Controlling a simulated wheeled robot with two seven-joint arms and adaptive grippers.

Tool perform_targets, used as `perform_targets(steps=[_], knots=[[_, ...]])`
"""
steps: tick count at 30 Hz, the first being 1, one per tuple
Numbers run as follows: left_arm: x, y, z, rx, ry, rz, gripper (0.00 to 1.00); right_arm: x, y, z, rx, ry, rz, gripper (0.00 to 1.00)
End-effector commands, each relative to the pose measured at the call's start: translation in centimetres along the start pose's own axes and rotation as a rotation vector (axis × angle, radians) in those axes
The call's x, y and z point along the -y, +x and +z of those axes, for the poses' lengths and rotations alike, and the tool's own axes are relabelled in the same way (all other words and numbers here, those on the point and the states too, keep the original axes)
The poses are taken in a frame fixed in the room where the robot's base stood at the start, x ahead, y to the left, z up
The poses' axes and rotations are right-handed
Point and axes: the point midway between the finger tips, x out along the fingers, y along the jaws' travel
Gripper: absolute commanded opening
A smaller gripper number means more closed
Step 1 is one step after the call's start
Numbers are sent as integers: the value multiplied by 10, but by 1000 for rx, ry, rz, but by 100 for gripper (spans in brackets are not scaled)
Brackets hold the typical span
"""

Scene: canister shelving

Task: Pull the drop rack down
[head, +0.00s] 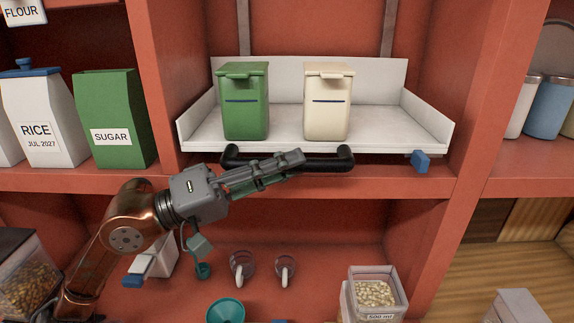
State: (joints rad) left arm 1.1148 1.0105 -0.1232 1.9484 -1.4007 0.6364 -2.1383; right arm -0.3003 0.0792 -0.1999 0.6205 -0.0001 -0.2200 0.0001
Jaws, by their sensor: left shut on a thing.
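The white drop rack (285,140) sits in the middle compartment of the red shelving, hung on two grey arms at its back. It carries a green canister (244,102) and a cream canister (326,102), both upright. A black handle (344,160) runs along its front edge. My left gripper (290,161) reaches in from the left and is shut on the handle, its fingers hiding the handle's middle. My right gripper is not in view.
A blue block (420,161) is at the rack's front right. White rice (41,120) and green sugar (113,120) containers stand left. Below are glass mugs (242,267), a teal funnel (226,311) and a clear bin (374,292). Cups (548,106) stand right.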

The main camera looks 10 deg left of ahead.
Motion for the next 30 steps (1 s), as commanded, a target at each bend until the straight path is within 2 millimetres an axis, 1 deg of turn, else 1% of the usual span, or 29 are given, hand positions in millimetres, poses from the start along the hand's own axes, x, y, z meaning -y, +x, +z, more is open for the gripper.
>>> perform_targets(steps=[1, 2, 9, 14, 17, 20, 23, 30], knots=[[8, 1, 6, 13, -4, -17, 0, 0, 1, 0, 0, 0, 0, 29], [8, 1, 6, 14, -4, -17, 20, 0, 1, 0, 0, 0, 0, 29], [7, 1, 4, 10, -3, -13, 35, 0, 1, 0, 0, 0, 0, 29], [5, 1, 3, 8, -2, -10, 35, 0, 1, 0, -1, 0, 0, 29], [4, 0, 3, 7, -2, -9, 35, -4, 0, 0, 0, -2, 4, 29], [5, -6, 2, 6, -4, -9, 35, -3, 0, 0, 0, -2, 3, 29], [5, -19, 2, 5, -5, -9, 35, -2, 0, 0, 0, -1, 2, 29], [6, -69, 2, 5, -6, -11, 35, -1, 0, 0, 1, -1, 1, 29]])
